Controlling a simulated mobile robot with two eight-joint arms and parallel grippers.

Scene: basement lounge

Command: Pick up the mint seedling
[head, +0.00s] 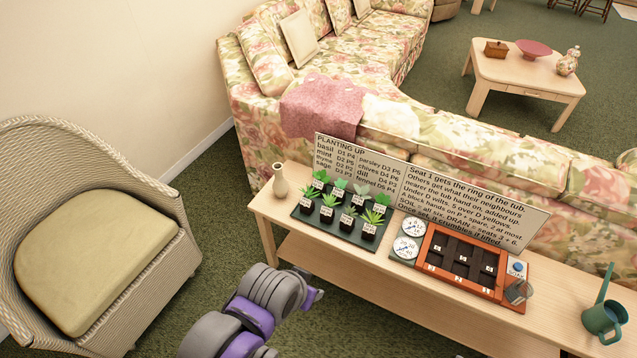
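Several green seedlings in black pots with small white labels stand in two rows on a dark green tray (299,213) on the light wooden console table. The labels are too small to read, so I cannot tell which one is mint. One back-row plant (361,189) is paler grey-green. My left arm comes in from the lower left. The purple end (313,296) of its visible part is in front of the table, below and apart from the tray. Its fingers are not clear, so I cannot tell whether it is open or shut. My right gripper is not in view.
A vase (280,181) stands left of the tray. Two text boards (357,165) (470,207) stand behind. To the right are two dials (408,238), a brown slotted box (462,261), a blue button (518,267) and a watering can (603,318). A wicker chair (95,235) is at left.

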